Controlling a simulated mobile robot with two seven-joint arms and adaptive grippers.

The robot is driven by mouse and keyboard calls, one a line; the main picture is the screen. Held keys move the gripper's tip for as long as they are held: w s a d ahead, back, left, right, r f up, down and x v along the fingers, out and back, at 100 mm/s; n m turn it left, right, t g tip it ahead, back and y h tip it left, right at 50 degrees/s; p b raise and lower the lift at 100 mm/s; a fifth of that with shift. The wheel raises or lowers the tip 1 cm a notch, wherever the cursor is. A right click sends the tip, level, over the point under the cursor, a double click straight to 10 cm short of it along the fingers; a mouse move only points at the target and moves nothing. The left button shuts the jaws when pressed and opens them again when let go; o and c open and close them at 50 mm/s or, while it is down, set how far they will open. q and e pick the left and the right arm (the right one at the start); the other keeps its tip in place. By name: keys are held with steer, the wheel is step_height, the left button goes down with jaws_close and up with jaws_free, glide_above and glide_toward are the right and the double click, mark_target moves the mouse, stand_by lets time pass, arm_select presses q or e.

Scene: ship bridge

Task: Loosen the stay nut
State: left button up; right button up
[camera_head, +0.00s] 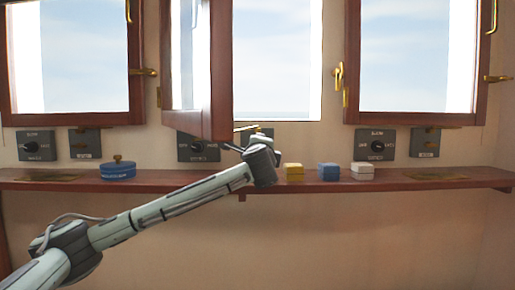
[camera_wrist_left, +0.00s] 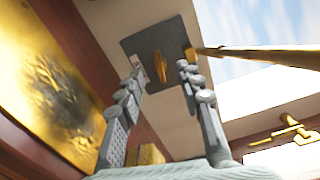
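A brass wing-shaped nut (camera_wrist_left: 160,70) stands on a dark grey plate (camera_wrist_left: 152,42) on the wall in the left wrist view. A brass stay rod (camera_wrist_left: 265,58) comes in from the right, its end close to the plate's right edge. My left gripper (camera_wrist_left: 162,76) is open, with its two fingers apart and the nut showing between and beyond the fingertips. I cannot tell whether they touch it. In the head view my left gripper (camera_head: 238,146) is at the wall below the middle window, hiding part of the plate (camera_head: 264,132). My right gripper is not in view.
The middle window's wooden sash (camera_head: 220,70) swings inward close to my gripper. On the shelf (camera_head: 220,182) below are a blue round tin (camera_head: 118,170), a yellow box (camera_head: 294,172), a blue box (camera_head: 328,172) and a white box (camera_head: 362,172). Switch panels (camera_head: 375,145) line the wall.

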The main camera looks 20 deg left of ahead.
arm_select(q)
steer(key=shift+x, duration=1.6)
steer(key=shift+c, duration=0.5)
jaws_close()
